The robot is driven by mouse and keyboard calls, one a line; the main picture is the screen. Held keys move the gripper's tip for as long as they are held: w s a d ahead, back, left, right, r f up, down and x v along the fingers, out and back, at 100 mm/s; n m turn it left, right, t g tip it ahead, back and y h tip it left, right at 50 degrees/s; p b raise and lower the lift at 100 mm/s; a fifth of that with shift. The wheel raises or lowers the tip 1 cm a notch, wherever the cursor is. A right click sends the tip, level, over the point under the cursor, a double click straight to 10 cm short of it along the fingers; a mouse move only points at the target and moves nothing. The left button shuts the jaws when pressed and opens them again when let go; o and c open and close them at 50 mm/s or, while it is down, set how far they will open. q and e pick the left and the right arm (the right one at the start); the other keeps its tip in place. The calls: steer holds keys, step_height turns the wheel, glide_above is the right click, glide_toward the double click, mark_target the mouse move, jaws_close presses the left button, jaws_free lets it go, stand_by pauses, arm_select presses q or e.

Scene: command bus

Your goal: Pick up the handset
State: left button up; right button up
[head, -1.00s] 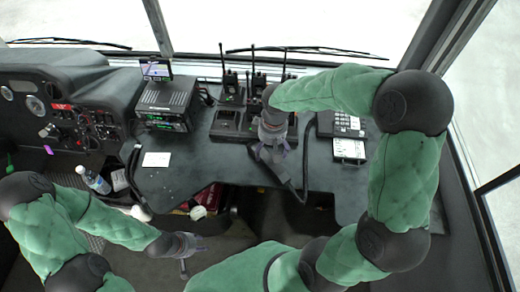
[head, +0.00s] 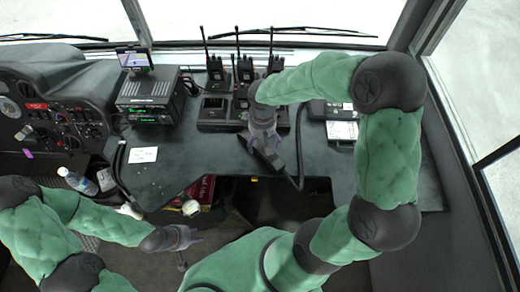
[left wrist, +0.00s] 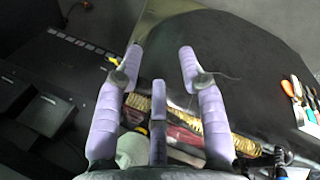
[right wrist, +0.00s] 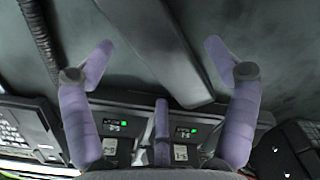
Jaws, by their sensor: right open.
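The handset (right wrist: 165,45) is a long dark grey bar on the dark console top. In the right wrist view it runs from the top edge down between my right gripper's spread fingers. In the head view the handset (head: 279,166) lies just below my right gripper (head: 263,143), which partly hides it. My right gripper (right wrist: 158,62) is open and empty; I cannot tell whether it touches the handset. My left gripper (head: 187,238) is low at the left, away from the handset. In the left wrist view my left gripper (left wrist: 160,62) is open and empty.
Several handheld radios (head: 245,69) stand in a charger (head: 213,113) behind the handset. A boxy radio unit (head: 148,92) with a small screen stands left, near a white card (head: 143,155). A keypad unit (head: 342,129) is at the right. A bottle (head: 78,181) sits far left.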

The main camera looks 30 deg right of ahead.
mark_target(262, 144)
step_height(262, 144, down, 3)
steer(key=shift+a+b, duration=0.1)
steer(key=shift+b, duration=0.35)
steer(key=shift+s, duration=0.1)
steer(key=c, duration=1.5)
steer(key=shift+r, duration=0.1)
